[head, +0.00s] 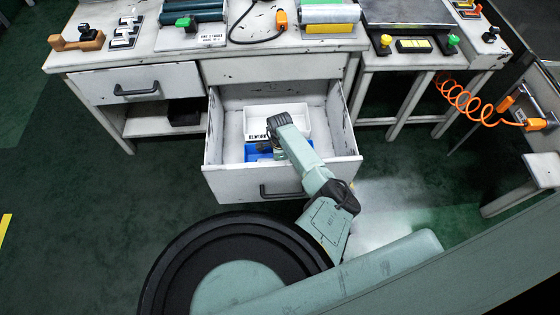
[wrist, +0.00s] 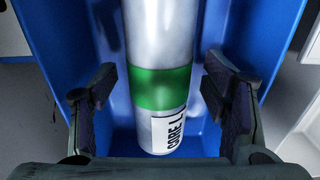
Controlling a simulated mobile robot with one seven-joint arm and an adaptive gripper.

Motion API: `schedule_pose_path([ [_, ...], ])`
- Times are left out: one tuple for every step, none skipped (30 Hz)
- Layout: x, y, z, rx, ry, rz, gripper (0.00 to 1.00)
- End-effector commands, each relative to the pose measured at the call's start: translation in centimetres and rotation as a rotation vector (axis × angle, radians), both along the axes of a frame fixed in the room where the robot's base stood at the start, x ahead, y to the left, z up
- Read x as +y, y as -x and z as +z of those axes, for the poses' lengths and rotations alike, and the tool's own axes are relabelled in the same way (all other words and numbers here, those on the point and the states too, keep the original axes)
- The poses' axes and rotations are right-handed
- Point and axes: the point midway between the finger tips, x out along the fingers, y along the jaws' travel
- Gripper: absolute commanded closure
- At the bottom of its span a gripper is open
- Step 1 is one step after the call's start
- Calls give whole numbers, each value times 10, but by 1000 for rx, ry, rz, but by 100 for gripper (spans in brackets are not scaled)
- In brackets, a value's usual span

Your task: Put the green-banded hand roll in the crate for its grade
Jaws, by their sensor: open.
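The green-banded hand roll (wrist: 158,55) is a silvery cylinder with a green band and a white label reading "CORE L…" near its end. It lies in the blue crate (wrist: 60,22) in the wrist view. My gripper (wrist: 160,85) is open, with one finger on each side of the roll and gaps to it. In the head view, the blue crate (head: 255,153) sits in the open drawer, mostly covered by my wrist. My gripper (head: 268,146) is over it there, and the roll is hidden.
A white crate (head: 295,111) with a dark-lettered label stands behind the blue one in the open drawer (head: 225,182). The drawer walls surround both crates. The bench top (head: 270,42) above holds rollers and tools. An orange coiled cable (head: 468,100) hangs at the right.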

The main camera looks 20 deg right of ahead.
Motion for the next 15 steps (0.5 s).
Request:
schedule_pose_path([
  [0,0,0,0,0,0,28],
  [0,0,0,0,0,0,28],
  [0,0,0,0,0,0,28],
  [0,0,0,0,0,0,28],
  [0,0,0,0,0,0,28],
  [0,0,0,1,0,0,28],
  [0,1,-1,1,0,0,28],
  [0,1,-1,1,0,0,28],
  [0,0,0,1,0,0,28],
  [0,0,2,0,0,0,28],
  [0,0,4,-1,0,0,28],
  [0,-1,8,-2,1,1,28],
  [-1,-1,12,-3,1,0,28],
  [-1,-1,16,-3,1,0,28],
  [-1,-1,23,-4,1,0,28],
])
